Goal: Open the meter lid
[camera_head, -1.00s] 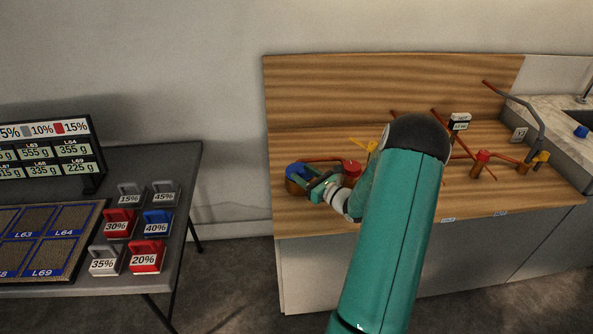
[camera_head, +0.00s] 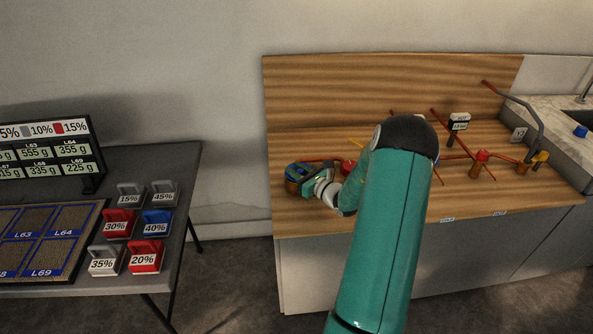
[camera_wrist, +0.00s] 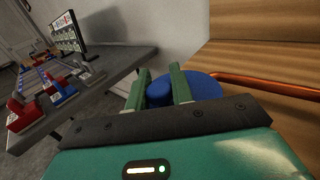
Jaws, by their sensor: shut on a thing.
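The meter (camera_head: 292,187) is a round copper-coloured body with a blue top, at the left end of the wooden counter. In the wrist view its round blue lid (camera_wrist: 208,86) has a small blue knob (camera_wrist: 158,93) on the near side. My gripper (camera_wrist: 160,88) has its two green fingers on either side of this knob and is shut on it. In the head view my gripper (camera_head: 305,178) is at the meter's top and partly hides it. The lid looks down on the meter, but its exact tilt is hard to tell.
Copper pipes (camera_wrist: 270,84) run right from the meter, with a red valve (camera_head: 482,156) and a yellow valve (camera_head: 541,156) farther along. A wooden backboard (camera_head: 390,75) stands behind. A dark table (camera_head: 185,160) with weights and a display stands left, across a gap.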

